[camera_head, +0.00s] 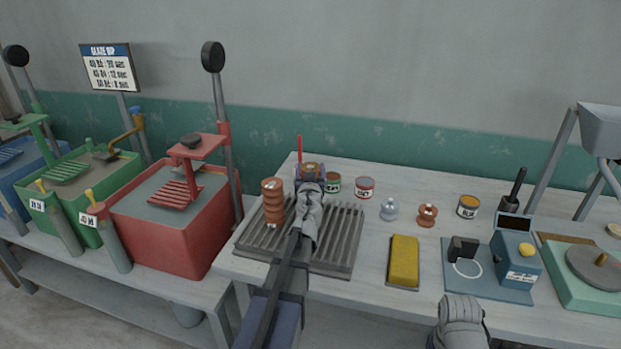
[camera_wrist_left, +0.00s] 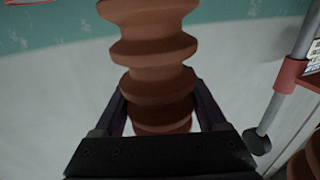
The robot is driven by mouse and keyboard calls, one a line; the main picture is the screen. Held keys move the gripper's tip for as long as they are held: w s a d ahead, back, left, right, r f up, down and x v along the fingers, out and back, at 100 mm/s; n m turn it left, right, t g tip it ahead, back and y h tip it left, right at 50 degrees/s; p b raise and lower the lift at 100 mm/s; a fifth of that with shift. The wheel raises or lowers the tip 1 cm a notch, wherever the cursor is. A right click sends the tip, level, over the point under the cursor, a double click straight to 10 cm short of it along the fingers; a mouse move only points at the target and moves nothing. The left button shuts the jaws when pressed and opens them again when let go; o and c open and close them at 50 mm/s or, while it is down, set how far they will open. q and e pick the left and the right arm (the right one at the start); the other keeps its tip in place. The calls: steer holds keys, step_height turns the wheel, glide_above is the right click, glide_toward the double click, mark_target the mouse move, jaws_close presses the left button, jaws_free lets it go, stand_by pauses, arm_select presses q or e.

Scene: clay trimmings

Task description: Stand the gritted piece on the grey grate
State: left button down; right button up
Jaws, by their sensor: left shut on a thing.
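My left gripper (camera_head: 311,174) is at the back edge of the grey grate (camera_head: 345,245). It is shut on a brown ribbed clay piece, the held piece (camera_wrist_left: 155,50), which sits between the fingers in the left wrist view. In the head view the gripper hides most of it, so I cannot tell whether it touches anything below. Another brown ribbed piece (camera_head: 272,203) stands upright on the left part of the grate. I cannot make out grit on either piece. Of my right arm only a grey part shows at the bottom; its jaws are out of sight.
Jars (camera_head: 365,188), a small grey-blue piece (camera_head: 389,210) and a small brown piece (camera_head: 427,215) stand right of the grate. A yellow sponge (camera_head: 404,261) and a blue device (camera_head: 515,268) lie further right. Red (camera_head: 150,245) and green tubs are left.

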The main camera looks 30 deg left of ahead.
arm_select(q)
steer(key=shift+f, duration=0.2)
arm_select(e)
steer(key=shift+f, duration=0.2)
arm_select(q)
steer(key=shift+f, duration=0.15)
jaws_free()
arm_select(e)
steer(key=shift+f, duration=0.15)
arm_select(q)
steer(key=shift+s+r, duration=0.1)
steer(key=shift+r, duration=0.15)
arm_select(e)
steer(key=shift+r, duration=0.2)
